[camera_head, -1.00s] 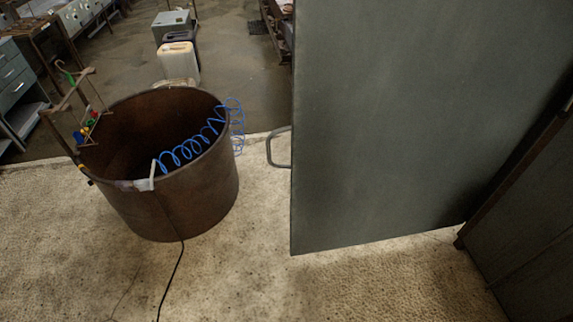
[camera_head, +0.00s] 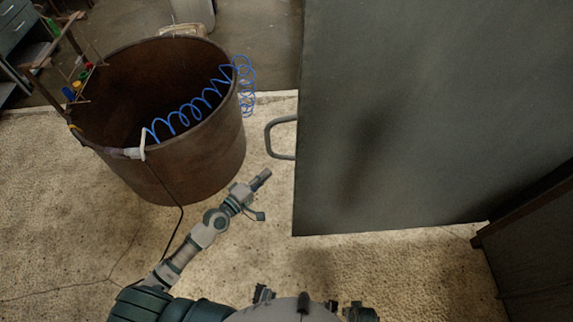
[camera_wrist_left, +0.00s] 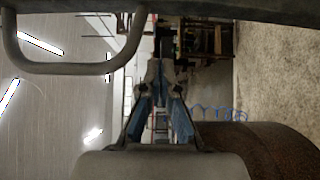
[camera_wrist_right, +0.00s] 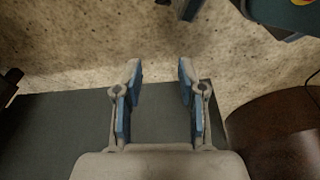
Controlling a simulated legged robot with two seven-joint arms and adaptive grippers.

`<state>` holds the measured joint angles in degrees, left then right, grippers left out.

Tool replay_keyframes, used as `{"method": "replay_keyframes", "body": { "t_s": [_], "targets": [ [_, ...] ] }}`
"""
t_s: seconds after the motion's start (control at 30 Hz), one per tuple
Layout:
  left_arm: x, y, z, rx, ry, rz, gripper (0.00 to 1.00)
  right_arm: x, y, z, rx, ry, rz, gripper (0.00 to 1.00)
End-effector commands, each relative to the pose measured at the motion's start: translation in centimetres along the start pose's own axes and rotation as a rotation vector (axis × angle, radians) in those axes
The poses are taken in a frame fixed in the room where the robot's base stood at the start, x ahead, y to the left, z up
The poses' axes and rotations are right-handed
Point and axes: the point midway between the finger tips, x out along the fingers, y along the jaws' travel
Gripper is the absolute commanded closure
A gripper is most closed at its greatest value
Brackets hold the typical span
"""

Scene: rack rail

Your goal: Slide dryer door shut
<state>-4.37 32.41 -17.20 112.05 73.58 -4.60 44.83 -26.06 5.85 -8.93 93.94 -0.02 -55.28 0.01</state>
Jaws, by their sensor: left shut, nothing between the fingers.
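A large flat grey-green door (camera_head: 410,100) fills the right half of the head view. A grey loop handle (camera_head: 268,138) sticks out from its left edge. My left gripper (camera_head: 264,176) is below and slightly left of the handle, apart from it. In the left wrist view, the left fingers (camera_wrist_left: 166,68) come together with nothing between them, and the handle (camera_wrist_left: 70,69) curves across the upper left. My right gripper (camera_wrist_right: 160,68) shows only in its wrist view, open and empty, with a dark grey panel (camera_wrist_right: 55,125) behind it.
A rusty round bin (camera_head: 205,165) with a coiled blue hose (camera_head: 190,110) stands left of the handle. A black cable runs down from the bin. A dark panel (camera_head: 540,245) stands at the lower right. Bare speckled floor (camera_head: 60,220) lies around the bin and below the door.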

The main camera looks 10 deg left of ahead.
Motion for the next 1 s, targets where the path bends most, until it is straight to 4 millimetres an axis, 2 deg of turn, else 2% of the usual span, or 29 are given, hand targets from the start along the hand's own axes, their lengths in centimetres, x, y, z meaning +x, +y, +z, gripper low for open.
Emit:
{"method": "replay_keyframes", "body": {
  "t_s": [0.03,0.2,0.4,0.6,1.0],
  "targets": [
    [1.4,0.4,-0.1,-0.001,0.002,0.005,1.0,0.2,0.0,0.2,-0.001,-0.003,0.0,0.6],
    [4.9,0.2,0.0,0.001,0.0,0.002,1.0,1.2,-0.1,1.0,-0.002,-0.005,-0.001,0.6],
    [6.9,0.2,1.9,-0.001,0.0,0.0,1.0,2.9,-0.1,2.9,-0.006,-0.016,-0.001,0.6],
    [7.8,-0.1,2.8,0.003,0.0,-0.002,1.0,3.6,-0.2,3.8,-0.007,-0.019,-0.002,0.6],
    [7.8,-0.2,2.8,0.003,0.0,-0.002,1.0,3.8,-0.2,3.9,-0.007,-0.022,-0.002,0.6]
  ]
}}
